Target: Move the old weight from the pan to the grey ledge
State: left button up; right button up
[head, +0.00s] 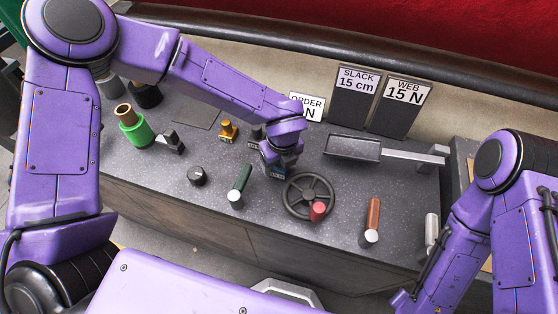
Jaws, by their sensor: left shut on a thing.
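My left gripper (278,160) points down over the middle of the counter, left of the pan. The pan (353,148), a shallow grey tray on a pale beam, looks empty. A flat dark grey plate (196,118) lies at the back left. I cannot tell for certain whether it is the grey ledge. My right gripper is out of view.
A brass weight (228,130) and a dark weight (256,135) stand left of my gripper. A black handwheel (310,197) with a red knob is in front. Green (240,184) and brown (373,218) handles, a black knob (196,176) and a green roll (134,128) also occupy the counter.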

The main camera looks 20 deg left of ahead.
pick_arm(q)
jog(key=shift+f, duration=0.3)
jog(key=o, duration=1.3)
jog(key=shift+o, duration=0.2)
jog(key=r, duration=0.3)
jog(key=r+b, duration=0.1)
jog(key=r, duration=0.3)
jog(key=s+r, duration=0.1)
jog(key=r, duration=0.2)
jog(key=shift+d+r+b, duration=0.2)
jog(key=shift+d+b, duration=0.15)
jog(key=shift+d, duration=0.05)
